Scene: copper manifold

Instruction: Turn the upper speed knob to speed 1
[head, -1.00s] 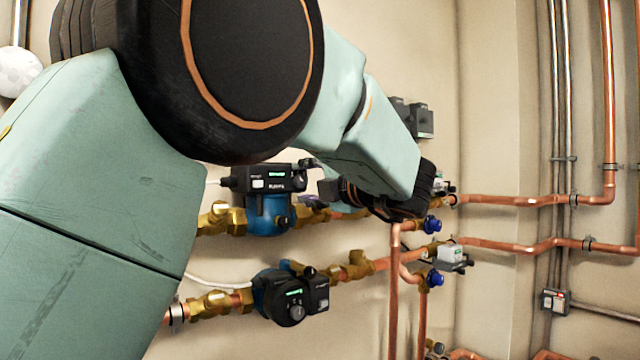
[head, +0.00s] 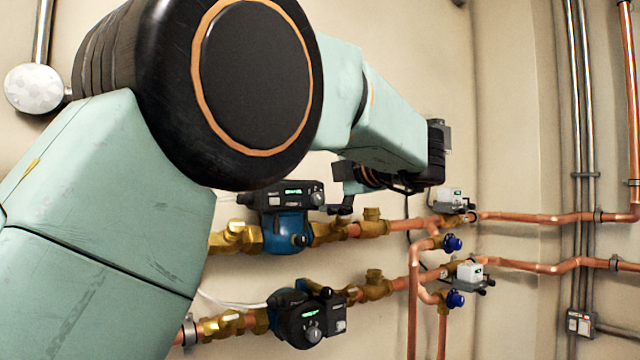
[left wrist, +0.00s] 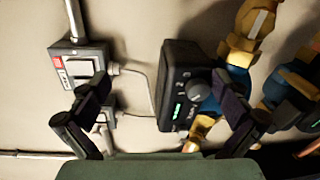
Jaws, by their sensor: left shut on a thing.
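The upper pump (head: 287,228) is blue with a black control box (head: 285,194) and a small green display. In the left wrist view its black box (left wrist: 172,70) carries a round grey upper speed knob (left wrist: 197,90); its exact setting is too small to read. My left gripper (head: 343,190) is just right of this box in the head view. In the left wrist view its two dark fingers (left wrist: 165,105) look apart, with the knob nearer the right finger. Contact with the knob cannot be made out. My right gripper is not in view.
A lower pump (head: 305,318) with its own knob sits below. Copper pipes (head: 520,217) run along the wall, with blue valve handles (head: 453,243) at the right. A grey switch box (left wrist: 80,68) is left in the left wrist view.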

